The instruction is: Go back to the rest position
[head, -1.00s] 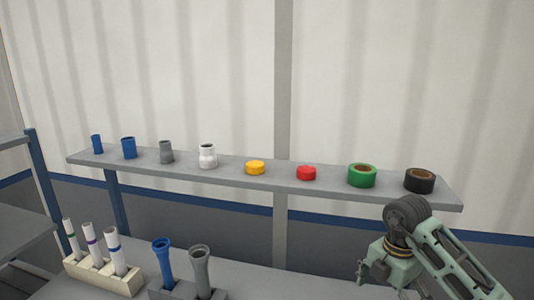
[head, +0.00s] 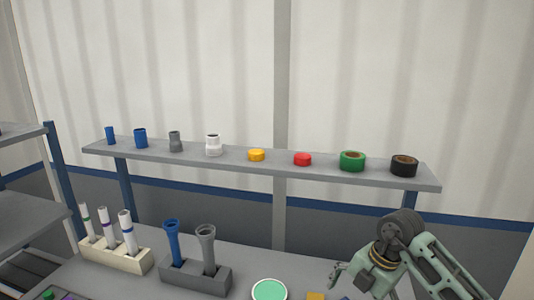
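My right arm comes in at the lower right of the head view, bent at a dark joint, and ends in a pale green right gripper (head: 341,279). The gripper hangs low over the table (head: 245,260), to the right of a round green-topped disc (head: 269,291). I see nothing held in it, but its fingers are small and partly hidden, so I cannot tell how far they are apart. My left gripper is out of the picture.
A wall shelf (head: 330,181) holds blue, grey and white fittings, yellow and red caps, and green and black tape rolls. A cream rack (head: 117,254) holds white tubes; a grey rack (head: 195,277) holds blue and grey pipes. Shelving (head: 35,212) stands at left.

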